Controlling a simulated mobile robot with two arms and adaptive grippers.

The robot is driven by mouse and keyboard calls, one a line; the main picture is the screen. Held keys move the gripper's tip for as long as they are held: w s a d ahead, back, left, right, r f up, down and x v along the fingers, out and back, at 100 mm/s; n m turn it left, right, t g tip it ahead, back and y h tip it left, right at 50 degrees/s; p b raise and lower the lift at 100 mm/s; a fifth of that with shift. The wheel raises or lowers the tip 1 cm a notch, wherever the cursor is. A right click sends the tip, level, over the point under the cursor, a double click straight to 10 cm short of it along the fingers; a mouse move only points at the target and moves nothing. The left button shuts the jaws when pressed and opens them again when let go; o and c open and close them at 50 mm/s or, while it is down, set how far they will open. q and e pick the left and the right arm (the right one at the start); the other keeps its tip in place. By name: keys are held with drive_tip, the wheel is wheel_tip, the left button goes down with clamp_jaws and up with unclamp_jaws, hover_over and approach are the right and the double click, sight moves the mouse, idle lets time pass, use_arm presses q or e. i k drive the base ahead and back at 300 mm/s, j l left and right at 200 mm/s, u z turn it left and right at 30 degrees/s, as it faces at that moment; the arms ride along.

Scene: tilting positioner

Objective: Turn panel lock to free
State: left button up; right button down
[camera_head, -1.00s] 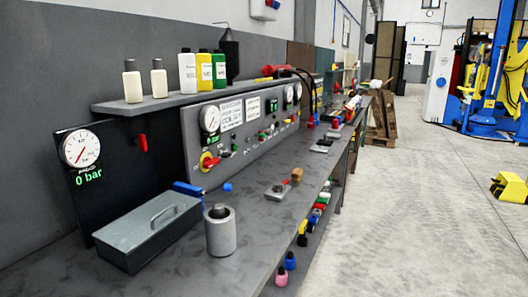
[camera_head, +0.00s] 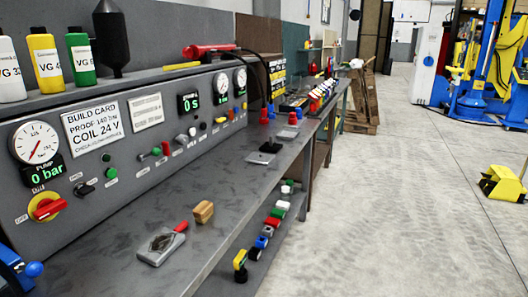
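The grey control panel (camera_head: 130,130) stands along the back of the bench. A red rotary handle on a yellow disc (camera_head: 47,208) sits at its lower left, turned at a slant. Neither of my grippers is in view.
Bottles (camera_head: 45,55) stand on the shelf above. Open floor (camera_head: 390,210) is at the right.

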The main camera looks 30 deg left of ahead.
sight(84, 190)
drive_tip(key=i+u, duration=0.4)
drive_tip(key=i+l+u, duration=0.2)
drive_tip(key=u, duration=0.15)
drive_tip(key=i+l+u, duration=0.25)
drive_tip(key=u, duration=0.15)
drive_tip(key=i+l+u, duration=0.4)
drive_tip(key=k+j, duration=0.05)
